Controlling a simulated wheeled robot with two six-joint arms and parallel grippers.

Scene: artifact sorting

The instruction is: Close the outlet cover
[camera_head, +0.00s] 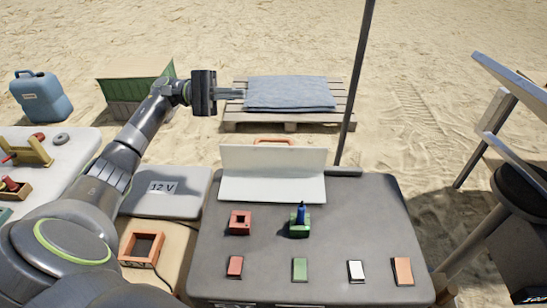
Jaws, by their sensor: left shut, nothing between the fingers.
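An orange square frame (142,248) with a dark opening sits on a tan box (176,244) at the lower left, and a dark cable runs from it. A grey panel marked "12 V" (190,203) lies just behind it. No separate outlet cover can be made out with certainty; my left arm hides part of this area. My left gripper (238,93) is shut and empty, held out beyond the tables with its fingers pointing right, in front of a folded blue cloth in the picture. My right gripper is not in view.
A pallet (290,117) holds the blue cloth (290,93).

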